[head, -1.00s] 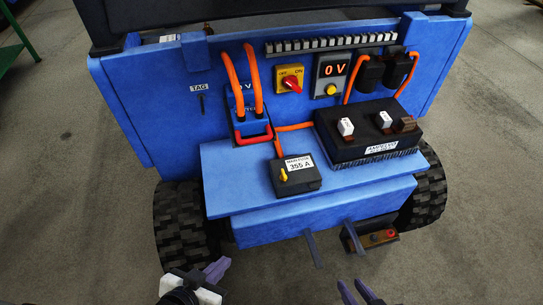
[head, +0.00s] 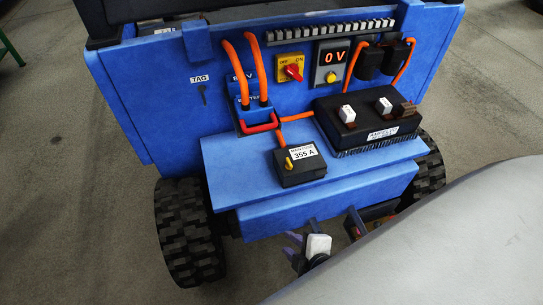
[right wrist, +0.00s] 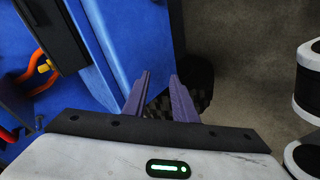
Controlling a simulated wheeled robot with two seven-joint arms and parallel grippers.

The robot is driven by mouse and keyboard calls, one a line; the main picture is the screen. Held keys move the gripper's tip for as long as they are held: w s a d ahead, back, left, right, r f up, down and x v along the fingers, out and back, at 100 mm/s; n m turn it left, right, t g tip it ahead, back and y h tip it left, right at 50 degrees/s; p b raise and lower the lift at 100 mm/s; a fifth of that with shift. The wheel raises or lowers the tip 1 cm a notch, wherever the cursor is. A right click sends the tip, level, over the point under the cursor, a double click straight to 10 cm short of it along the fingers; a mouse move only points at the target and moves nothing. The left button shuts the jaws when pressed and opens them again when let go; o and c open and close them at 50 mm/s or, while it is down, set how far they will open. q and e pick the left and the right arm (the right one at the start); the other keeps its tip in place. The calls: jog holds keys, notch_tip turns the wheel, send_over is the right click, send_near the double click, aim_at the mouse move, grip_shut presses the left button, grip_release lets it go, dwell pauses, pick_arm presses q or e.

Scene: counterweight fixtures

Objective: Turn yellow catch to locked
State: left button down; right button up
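The yellow catch (head: 289,163) is a small lever on the left part of the black fuse box (head: 300,177) labelled 355 A. The box sits on the blue cart's front shelf. In the right wrist view a small yellow piece (right wrist: 43,68), which looks like this catch, shows at the left beside a black box. My right gripper (head: 292,243) is low in front of the cart, below the shelf and apart from the catch. Its purple fingers (right wrist: 157,95) are open, with nothing between them. My left gripper is not in view.
A black finned unit (head: 368,123) stands on the shelf right of the fuse box. A red rotary switch (head: 292,71) and a 0 V display (head: 335,57) are on the panel. My grey arm covers the lower right.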

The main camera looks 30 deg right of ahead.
jog(key=w+d+r+n+t+h, duration=0.1)
jog(key=w+d+n, duration=0.1)
jog(key=n, duration=0.2)
jog(key=w+d+r+n+t+h+b, duration=0.1)
jog(key=w+d+n, duration=0.1)
jog(key=n, duration=0.2)
jog(key=w+d+r+n+t+h+b, duration=0.1)
jog(key=w+d+n, duration=0.1)
jog(key=d+n, duration=0.1)
jog(key=shift+w+n+t+h, duration=0.2)
jog(key=shift+n+t+h, duration=0.1)
jog(key=shift+n+t, duration=0.15)
jog(key=n+t+b, duration=0.2)
jog(key=n+t, duration=0.2)
jog(key=n, duration=0.4)
send_near(287, 159)
jog(key=shift+w+d+f+h, duration=0.15)
jog(key=shift+w+d+f, duration=0.1)
jog(key=shift+w+f, duration=0.3)
jog(key=shift+w+d+f+h, duration=0.15)
jog(key=shift+w+d+f, duration=0.1)
jog(key=shift+w+f, duration=0.3)
jog(key=shift+w+a+r+n+t, duration=0.1)
jog(key=shift+r+n+t, duration=0.15)
jog(key=shift+r+n, duration=0.35)
jog(key=x, duration=1)
jog(key=shift+w+a+f, duration=0.1)
jog(key=shift+w+f, duration=0.05)
grip_shut()
